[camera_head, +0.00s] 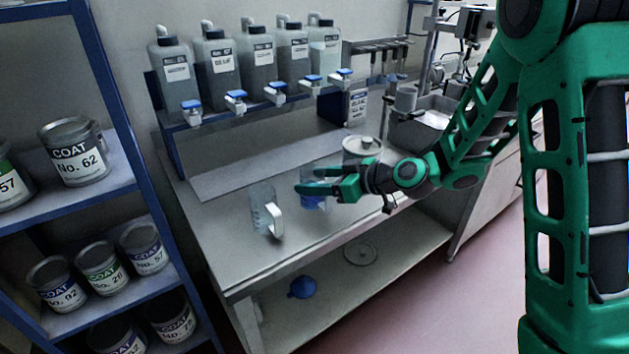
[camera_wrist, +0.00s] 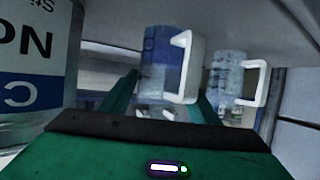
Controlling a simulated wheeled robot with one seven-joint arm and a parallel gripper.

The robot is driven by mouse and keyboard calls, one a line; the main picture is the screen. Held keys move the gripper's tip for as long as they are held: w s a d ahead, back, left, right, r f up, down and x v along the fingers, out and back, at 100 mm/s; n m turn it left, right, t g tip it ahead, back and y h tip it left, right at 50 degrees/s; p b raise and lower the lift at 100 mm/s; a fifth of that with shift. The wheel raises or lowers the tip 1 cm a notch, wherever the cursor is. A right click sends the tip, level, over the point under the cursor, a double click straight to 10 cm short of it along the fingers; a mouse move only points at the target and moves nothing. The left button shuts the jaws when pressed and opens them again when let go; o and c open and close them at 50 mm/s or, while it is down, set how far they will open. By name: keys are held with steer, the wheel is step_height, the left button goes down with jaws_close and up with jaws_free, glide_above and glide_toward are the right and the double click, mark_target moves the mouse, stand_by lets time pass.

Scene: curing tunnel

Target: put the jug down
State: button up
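A clear jug with blue liquid (camera_head: 313,203) is at the bench's middle, and its white handle shows in the wrist view (camera_wrist: 187,88). My gripper (camera_head: 318,181) reaches in from the right, one green finger on either side of this jug. Whether the fingers press on it is unclear. The jug's base looks at or close to the bench top, but contact cannot be made out. A second clear jug with a white handle (camera_head: 262,207) stands upright to its left; it also shows in the wrist view (camera_wrist: 228,80). The wrist picture is upside down.
The metal bench (camera_head: 228,236) has free room at front left and behind the jugs. A lidded can (camera_head: 362,146) stands close behind my gripper. Several grey bottles with taps (camera_head: 258,65) line a rack behind. A blue shelf (camera_head: 125,180) with paint cans stands left.

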steer(key=shift+o, duration=0.5)
steer(key=shift+r, duration=0.15)
steer(key=v, duration=1.2)
steer(key=shift+s, duration=0.1)
steer(key=s+d+f+m+g+h, duration=0.2)
steer(key=s+d+m+h, duration=0.2)
steer(key=s+d, duration=0.45)
steer(key=s+d+f+m+g+h, duration=0.2)
steer(key=s+d+f+m+h, duration=0.3)
steer(key=d, duration=0.7)
steer(key=s+d+r+m+g+h, duration=0.1)
steer(key=s+d+m, duration=0.3)
steer(key=s, duration=0.4)
steer(key=s+d+r+m+g+h, duration=0.1)
steer(key=s+d+r+m, duration=0.3)
steer(key=s, duration=0.4)
steer(key=shift+s+d+r+m+g, duration=0.15)
steer(key=shift+s+d+m+g, duration=0.2)
steer(key=shift+d+g, duration=0.45)
